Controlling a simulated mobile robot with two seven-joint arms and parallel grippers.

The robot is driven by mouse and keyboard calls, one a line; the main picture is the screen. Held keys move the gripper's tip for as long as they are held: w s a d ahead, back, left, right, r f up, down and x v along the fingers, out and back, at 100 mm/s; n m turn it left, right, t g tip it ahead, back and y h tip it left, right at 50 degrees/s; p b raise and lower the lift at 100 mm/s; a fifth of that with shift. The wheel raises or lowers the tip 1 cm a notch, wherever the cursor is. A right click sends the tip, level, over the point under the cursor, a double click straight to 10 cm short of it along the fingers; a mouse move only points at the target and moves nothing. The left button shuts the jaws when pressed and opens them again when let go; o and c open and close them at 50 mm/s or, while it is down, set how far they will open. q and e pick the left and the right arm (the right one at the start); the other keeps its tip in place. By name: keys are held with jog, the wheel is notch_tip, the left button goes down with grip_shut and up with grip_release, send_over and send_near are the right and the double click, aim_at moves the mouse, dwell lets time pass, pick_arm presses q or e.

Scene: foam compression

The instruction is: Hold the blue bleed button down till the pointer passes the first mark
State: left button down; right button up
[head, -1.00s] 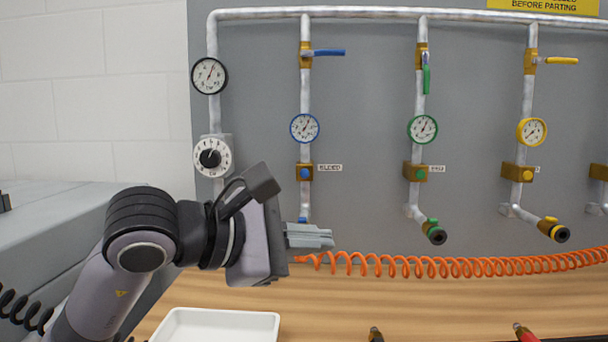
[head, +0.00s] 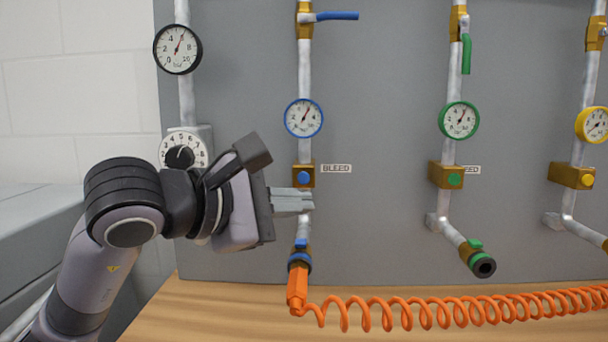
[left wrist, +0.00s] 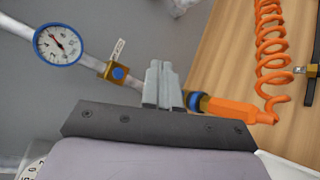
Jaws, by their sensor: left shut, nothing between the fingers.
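The blue bleed button (head: 304,178) sits on a brass block on the blue line's pipe, beside a BLEED label (head: 336,168). It also shows in the left wrist view (left wrist: 118,73). The blue-rimmed gauge (head: 304,118) is above it, its pointer tilted up and slightly right; the marks are too small to read surely. My left gripper (head: 308,201) is shut and empty, its fingertips just below the button in the head view. In the left wrist view the fingers (left wrist: 158,70) appear apart from the button. My right gripper is not in view.
An orange coiled hose (head: 430,312) hangs from the blue line's lower coupling, just below my left gripper. The blue lever (head: 337,16) is above the gauge. Green (head: 454,180) and yellow (head: 587,180) buttons are to the right. A dial (head: 184,153) is behind my left arm.

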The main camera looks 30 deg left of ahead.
aim_at(296, 180)
pick_arm(q)
jog(key=shift+w+a+r, duration=0.1)
jog(key=shift+w+a, duration=0.1)
jog(key=shift+w, duration=0.05)
jog(key=shift+w+a+p, duration=0.15)
jog(key=shift+w+a, duration=0.5)
jog(key=shift+w, duration=0.65)
jog(key=shift+w+a+p, duration=0.1)
jog(key=shift+w+a, duration=0.5)
jog(key=shift+w, duration=0.75)
jog(key=shift+w+a+p, duration=0.15)
jog(key=shift+w+a, duration=0.5)
jog(key=shift+w, duration=0.65)
jog(key=shift+w, duration=0.1)
jog(key=shift+w+a, duration=0.2)
jog(key=shift+w, duration=0.05)
jog(key=shift+w+a, duration=0.25)
jog(key=shift+w, duration=0.2)
dwell(2.1)
jog(key=shift+s, duration=0.15)
jog(key=shift+s+d+b, duration=0.35)
jog(key=shift+s+d, duration=0.05)
jog(key=shift+s, duration=0.25)
